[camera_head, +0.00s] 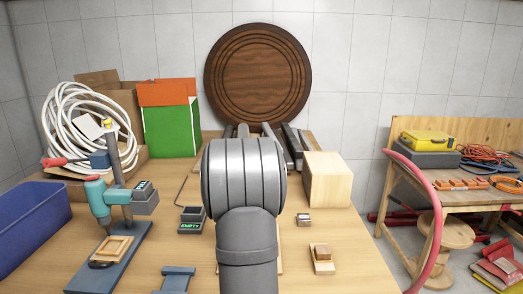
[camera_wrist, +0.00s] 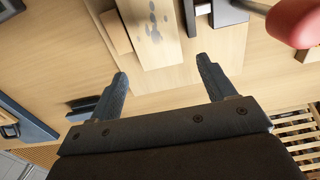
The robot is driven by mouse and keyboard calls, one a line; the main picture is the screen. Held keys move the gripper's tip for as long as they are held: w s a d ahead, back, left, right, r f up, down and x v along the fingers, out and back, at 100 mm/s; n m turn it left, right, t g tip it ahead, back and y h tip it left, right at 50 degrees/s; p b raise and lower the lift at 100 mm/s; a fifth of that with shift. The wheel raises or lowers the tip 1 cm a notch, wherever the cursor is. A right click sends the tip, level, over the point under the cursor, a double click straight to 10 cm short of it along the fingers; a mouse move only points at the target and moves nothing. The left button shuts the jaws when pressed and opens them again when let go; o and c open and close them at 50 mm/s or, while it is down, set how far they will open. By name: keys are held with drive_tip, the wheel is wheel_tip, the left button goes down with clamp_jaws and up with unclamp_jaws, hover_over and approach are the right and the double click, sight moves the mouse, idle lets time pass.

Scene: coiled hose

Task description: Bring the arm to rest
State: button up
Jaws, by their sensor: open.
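My arm (camera_head: 243,185) stands in the middle of the head view, a grey rounded link seen from behind. It hides the middle of the workbench, and my gripper is out of sight behind it there. In the wrist view my gripper (camera_wrist: 163,77) is open, its two dark fingers wide apart with nothing between them. A pale wooden board (camera_wrist: 160,42) with dark spots lies beyond the fingertips. I cannot tell the exact gap between them.
On the bench (camera_head: 345,235) are a coiled white hose (camera_head: 66,101), a blue bin (camera_head: 30,222), a teal press (camera_head: 98,198) and a pale wood block (camera_head: 327,180). A round dark wood disc (camera_head: 257,75) stands behind. A pink hose (camera_head: 436,210) curves at right.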

wheel_tip(320, 180, down, 4)
drive_tip(key=shift+f, duration=0.2)
drive_tip(key=shift+r, duration=1.9)
drive_tip(key=shift+f, duration=0.1)
